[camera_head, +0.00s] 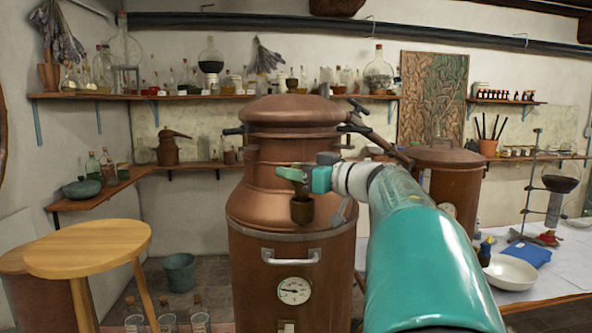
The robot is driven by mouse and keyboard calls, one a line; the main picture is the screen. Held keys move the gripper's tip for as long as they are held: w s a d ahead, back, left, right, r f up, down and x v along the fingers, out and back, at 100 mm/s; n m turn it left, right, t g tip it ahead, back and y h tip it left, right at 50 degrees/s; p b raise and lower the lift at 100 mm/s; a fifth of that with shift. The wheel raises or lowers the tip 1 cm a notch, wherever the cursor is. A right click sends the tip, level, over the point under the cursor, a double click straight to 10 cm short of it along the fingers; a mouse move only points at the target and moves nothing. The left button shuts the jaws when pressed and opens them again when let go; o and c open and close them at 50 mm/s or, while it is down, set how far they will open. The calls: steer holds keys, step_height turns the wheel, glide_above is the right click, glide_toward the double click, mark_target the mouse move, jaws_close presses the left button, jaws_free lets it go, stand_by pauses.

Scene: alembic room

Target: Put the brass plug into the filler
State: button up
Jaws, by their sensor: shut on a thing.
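The large copper still (285,195) stands in the middle of the camera_head view. My gripper (298,180) is in front of its shoulder, reaching in from the right, with its green fingers shut on the brass plug. A dark brass cylindrical piece (302,212) shows directly below the fingers, against the copper shoulder. It looks upright. I cannot tell where the plug ends and the filler begins, or whether they touch. The fingers hide the top of this piece.
A round wooden table (90,247) stands at left, with glass jars on the floor near it. A second copper vessel (452,180) is behind my arm. A white-covered table at right holds a white bowl (512,271) and a blue cloth (528,254).

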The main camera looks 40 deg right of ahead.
steer(key=shift+f, duration=1.45)
stand_by(3.1)
steer(key=shift+r, duration=0.1)
stand_by(0.4)
steer(key=o, duration=1.1)
steer(key=shift+s+r, duration=0.1)
steer(key=shift+s, duration=0.05)
steer(key=shift+o, duration=0.2)
steer(key=shift+d, duration=0.1)
steer(key=shift+d, duration=0.1)
steer(key=shift+c, duration=0.2)
steer(key=shift+o, duration=0.2)
steer(key=shift+s+d, duration=0.1)
steer(key=shift+s, duration=0.05)
steer(key=v, duration=1.3)
steer(key=shift+a, duration=0.2)
steer(key=shift+s, duration=0.2)
